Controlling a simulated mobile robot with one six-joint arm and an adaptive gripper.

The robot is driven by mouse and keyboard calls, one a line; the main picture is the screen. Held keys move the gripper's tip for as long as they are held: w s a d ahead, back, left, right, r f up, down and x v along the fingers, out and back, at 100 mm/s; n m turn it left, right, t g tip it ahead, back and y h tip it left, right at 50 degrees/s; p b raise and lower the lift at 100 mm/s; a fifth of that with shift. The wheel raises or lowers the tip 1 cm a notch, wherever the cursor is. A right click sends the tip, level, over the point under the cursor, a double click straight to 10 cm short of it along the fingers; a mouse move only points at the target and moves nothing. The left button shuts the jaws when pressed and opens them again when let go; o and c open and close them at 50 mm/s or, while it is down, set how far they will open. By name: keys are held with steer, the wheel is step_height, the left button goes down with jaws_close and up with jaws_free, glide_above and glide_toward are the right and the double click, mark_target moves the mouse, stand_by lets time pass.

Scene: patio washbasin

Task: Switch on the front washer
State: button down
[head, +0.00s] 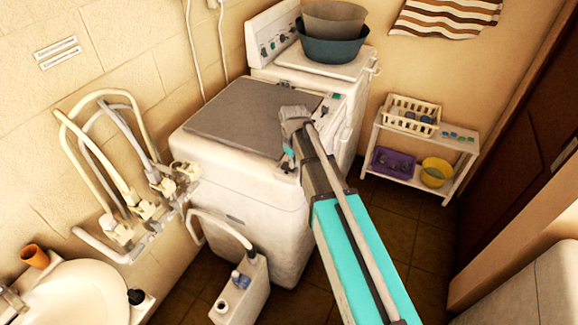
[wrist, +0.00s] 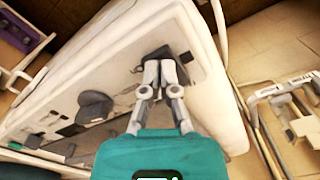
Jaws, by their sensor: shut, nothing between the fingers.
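The front washer (head: 245,185) is white with a grey lid (head: 250,115), and stands in front of another white machine in the head view. Its control panel (head: 335,110) runs along the right side. In the head view my arm hides the fingertips.
The rear machine (head: 278,42) bears stacked basins (head: 332,50). A shelf (head: 380,135) with baskets stands at the right. Taps and hoses (head: 140,205) project from the left wall, beside a sink (head: 85,290). A white container (head: 243,290) stands before the washer. Tiled floor (head: 395,235) shows at the right.

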steer(key=shift+r+p, duration=3.5)
steer(key=shift+p, duration=0.05)
steer(key=shift+f, duration=0.1)
steer(key=s+d+f+m+b, duration=0.3)
steer(key=s+d, duration=0.3)
steer(key=s, duration=0.2)
steer(key=s+d+f+m+b, duration=0.3)
steer(key=s+d+f+b, duration=0.2)
steer(key=s+d, duration=0.2)
steer(key=shift+s+f+m, duration=0.15)
steer(key=shift+s+m, duration=0.15)
steer(key=shift+s, duration=0.05)
